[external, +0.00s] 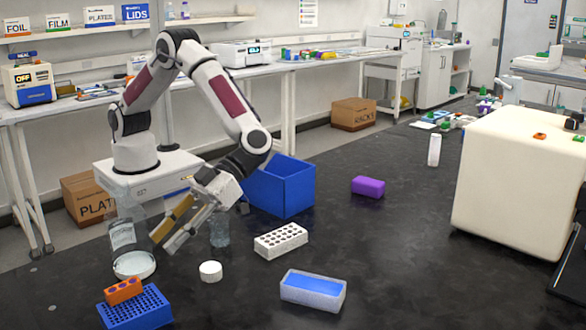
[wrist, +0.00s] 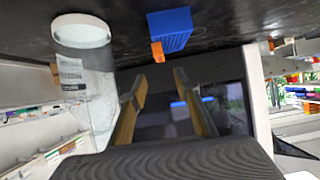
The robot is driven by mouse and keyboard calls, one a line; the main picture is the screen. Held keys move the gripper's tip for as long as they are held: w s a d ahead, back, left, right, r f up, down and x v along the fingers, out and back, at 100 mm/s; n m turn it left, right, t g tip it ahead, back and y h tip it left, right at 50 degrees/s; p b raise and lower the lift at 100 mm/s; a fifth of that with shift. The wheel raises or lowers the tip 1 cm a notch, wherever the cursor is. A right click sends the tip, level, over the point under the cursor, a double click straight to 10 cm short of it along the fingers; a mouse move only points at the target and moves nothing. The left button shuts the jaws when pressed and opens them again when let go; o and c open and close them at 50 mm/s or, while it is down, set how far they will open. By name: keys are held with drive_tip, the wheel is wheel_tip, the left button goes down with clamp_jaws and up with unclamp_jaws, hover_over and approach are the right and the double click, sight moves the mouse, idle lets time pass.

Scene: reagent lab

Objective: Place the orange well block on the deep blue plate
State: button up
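The orange well block (external: 123,290) is at the back left edge of the deep blue plate (external: 150,311), a perforated slab at the bottom left of the external view. The block overlaps the plate's edge; I cannot tell how fully it rests on it. In the wrist view the block (wrist: 157,52) shows against one end of the blue plate (wrist: 172,28), beyond my fingertips. My gripper (external: 162,246) is above and behind them, pointing down and left. In the wrist view its fingers (wrist: 160,76) are apart with nothing between them.
A clear bottle (external: 123,233) and a white dish (external: 134,265) stand close to my gripper. A white round cap (external: 210,271), a white rack (external: 281,240), a blue-filled tray (external: 313,290) and a blue bin (external: 284,187) lie to the right.

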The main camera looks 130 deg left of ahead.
idle(0.3)
drive_tip(key=w+a+r+n+t+y, duration=0.15)
drive_tip(key=w+r+t, duration=0.3)
drive_tip(key=r, duration=0.45)
drive_tip(key=w+a+r+n+t+y, duration=0.1)
drive_tip(key=w+a+r+n+t, duration=0.3)
drive_tip(key=r, duration=0.5)
drive_tip(key=s+a+r+n+t+y, duration=0.55)
drive_tip(key=a+r+y, duration=0.25)
drive_tip(key=a+r, duration=0.3)
drive_tip(key=s+a+f+n+g+y, duration=0.1)
drive_tip(key=s+a+n+g+y, duration=0.2)
drive_tip(key=s, duration=0.5)
drive_tip(key=s+a+f+n+y, duration=0.1)
drive_tip(key=s+a+f+n, duration=0.1)
drive_tip(key=s+a, duration=0.5)
drive_tip(key=s+d+f+g, duration=0.1)
drive_tip(key=s+d+f, duration=0.1)
drive_tip(key=s, duration=0.6)
drive_tip(key=s+d+f+n+g+h, duration=0.1)
drive_tip(key=s+d+f+g, duration=0.1)
drive_tip(key=s+f, duration=0.3)
drive_tip(key=s+d+f+n+g+h, duration=0.1)
drive_tip(key=s+d+f+g, duration=0.1)
drive_tip(key=s, duration=1)
drive_tip(key=shift+d+f, duration=0.2)
drive_tip(key=shift+f, duration=0.6)
